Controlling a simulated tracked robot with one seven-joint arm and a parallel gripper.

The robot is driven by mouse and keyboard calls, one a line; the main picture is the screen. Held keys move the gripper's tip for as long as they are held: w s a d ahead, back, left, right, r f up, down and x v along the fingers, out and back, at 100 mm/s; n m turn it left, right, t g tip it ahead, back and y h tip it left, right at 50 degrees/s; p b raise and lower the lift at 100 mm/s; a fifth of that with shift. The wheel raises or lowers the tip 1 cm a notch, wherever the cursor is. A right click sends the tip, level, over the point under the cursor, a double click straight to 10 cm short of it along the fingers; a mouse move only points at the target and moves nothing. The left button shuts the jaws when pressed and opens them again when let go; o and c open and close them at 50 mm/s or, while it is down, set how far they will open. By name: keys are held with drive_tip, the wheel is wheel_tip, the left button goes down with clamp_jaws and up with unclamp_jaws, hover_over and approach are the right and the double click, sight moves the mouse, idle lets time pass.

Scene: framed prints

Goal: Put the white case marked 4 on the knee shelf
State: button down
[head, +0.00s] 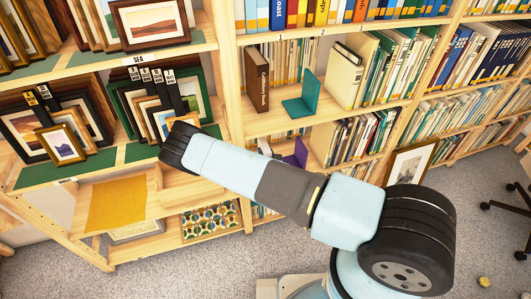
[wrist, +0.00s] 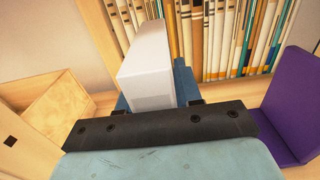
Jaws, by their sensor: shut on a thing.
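The white case (wrist: 148,70) stands upright in the middle of the wrist view, just beyond the dark bar of my gripper (wrist: 160,103). My gripper is shut on the case at its near, lower end. A blue surface shows beside and under the case; I cannot tell what it belongs to. No number is readable on the case. A row of books (wrist: 235,40) stands right behind it on a wooden shelf.
A purple bookend (wrist: 290,105) stands right of the gripper; it also shows on the lower shelf in the head view (head: 297,153). A wooden box (wrist: 55,110) is at left. Above are a teal bookend (head: 302,97) and a brown book (head: 256,80). Framed prints (head: 60,125) fill the left shelves.

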drive_tip(key=shift+f, duration=0.2)
drive_tip(key=c, duration=0.7)
unclamp_jaws()
drive_tip(key=v, duration=1.4)
drive_tip(key=shift+a, duration=0.1)
